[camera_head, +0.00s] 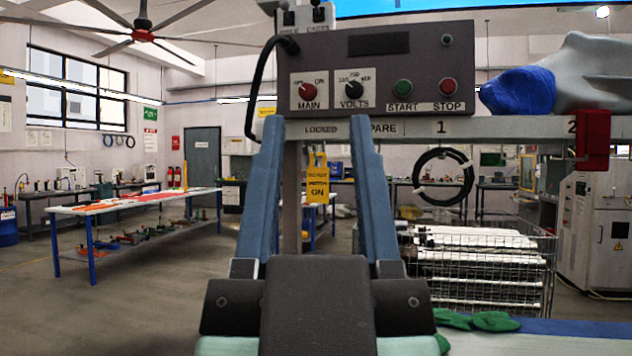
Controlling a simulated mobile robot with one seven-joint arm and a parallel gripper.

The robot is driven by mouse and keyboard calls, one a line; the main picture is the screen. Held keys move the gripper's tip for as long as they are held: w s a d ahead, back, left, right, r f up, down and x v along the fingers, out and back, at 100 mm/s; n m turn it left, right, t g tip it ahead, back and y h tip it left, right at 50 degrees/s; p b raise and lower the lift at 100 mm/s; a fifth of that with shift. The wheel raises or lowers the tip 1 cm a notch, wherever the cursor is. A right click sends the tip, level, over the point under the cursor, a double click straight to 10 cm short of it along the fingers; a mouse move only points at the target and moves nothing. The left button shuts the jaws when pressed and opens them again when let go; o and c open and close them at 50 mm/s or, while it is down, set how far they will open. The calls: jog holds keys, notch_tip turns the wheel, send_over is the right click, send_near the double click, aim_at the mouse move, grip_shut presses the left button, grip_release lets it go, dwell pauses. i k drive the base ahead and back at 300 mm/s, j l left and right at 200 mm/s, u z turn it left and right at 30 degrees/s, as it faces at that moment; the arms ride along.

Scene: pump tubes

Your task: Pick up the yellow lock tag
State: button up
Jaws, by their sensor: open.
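The yellow lock tag (317,190) hangs upright below the grey rail (345,129), near the rail's "LOCKED" and "SPARE" labels. Dark print on it ends in "ON". How it is hung is too small to tell. My gripper (319,128) points away from the camera with its two blue fingers wide apart. The tag shows in the gap between them, nearer the left finger in the picture. Nothing is held. The tag seems to be beyond the fingers, but the exact distance cannot be told.
A grey control box (378,66) with knobs and buttons sits on the rail above the fingers. A black cable coil (442,177) and a red object (593,140) are at right. A wire basket (490,270) stands behind. Green gloves (478,320) lie on the front surface.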

aim_at(317, 176)
jog(key=i+j+z, duration=0.15)
jog(key=i+j, duration=0.15)
jog(key=i, duration=0.25)
jog(key=i+j+z, duration=0.2)
jog(key=i, duration=0.35)
jog(key=i+j+z, duration=0.15)
jog(key=i+j, duration=0.35)
